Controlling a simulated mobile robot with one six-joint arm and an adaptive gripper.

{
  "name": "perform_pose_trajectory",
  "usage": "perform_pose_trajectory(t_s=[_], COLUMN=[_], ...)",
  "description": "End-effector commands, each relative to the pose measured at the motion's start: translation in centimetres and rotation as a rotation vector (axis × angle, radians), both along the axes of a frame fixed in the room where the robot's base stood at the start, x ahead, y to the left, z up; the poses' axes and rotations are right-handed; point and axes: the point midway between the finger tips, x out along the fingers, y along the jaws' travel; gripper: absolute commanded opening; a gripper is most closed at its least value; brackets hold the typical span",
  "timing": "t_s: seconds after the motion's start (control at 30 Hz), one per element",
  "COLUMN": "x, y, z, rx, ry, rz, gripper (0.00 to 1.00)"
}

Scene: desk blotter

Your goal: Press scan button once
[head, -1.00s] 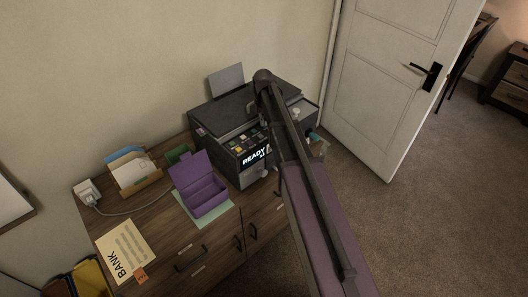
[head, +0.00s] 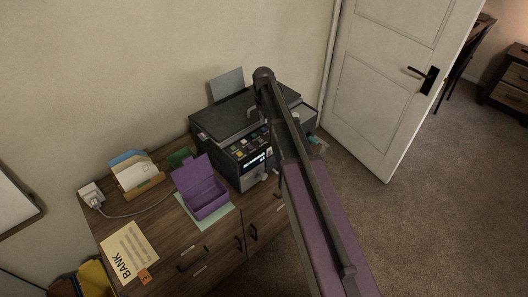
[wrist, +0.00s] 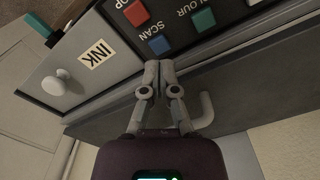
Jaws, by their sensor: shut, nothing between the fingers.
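The dark printer (head: 222,122) stands on the wooden desk. Its front panel holds several coloured buttons and a lit display (head: 254,161), whose lettering is too small to read. In the wrist view, a blue button (wrist: 160,46) sits beside the SCAN label (wrist: 160,29). A red button (wrist: 136,13) and a green button (wrist: 203,20) are close by. My gripper (wrist: 159,66) is shut and empty, its tips just short of the blue button in the picture. I cannot tell whether they touch. In the head view my arm hides most of the gripper and part of the panel.
A drawer marked INK (wrist: 96,53) with a round knob is left of the fingers. On the desk are an open purple box (head: 203,190), a letter holder (head: 136,176), a white plug (head: 91,194) and a BANK paper (head: 130,254). Open floor lies right of the desk.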

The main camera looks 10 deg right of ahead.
Motion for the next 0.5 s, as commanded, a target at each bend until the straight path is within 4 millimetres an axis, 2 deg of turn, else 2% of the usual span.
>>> perform_pose_trajectory(t_s=[0.03, 0.3, 0.5], x=[0.0, 0.0, 0.0], y=[0.0, 0.0, 0.0], z=[0.7, 2.6, 3.4], rx=[0.000, 0.000, 0.000], ry=[0.000, 0.000, 0.000], rz=[0.000, 0.000, 0.000], gripper=[0.00, 0.00, 0.00])
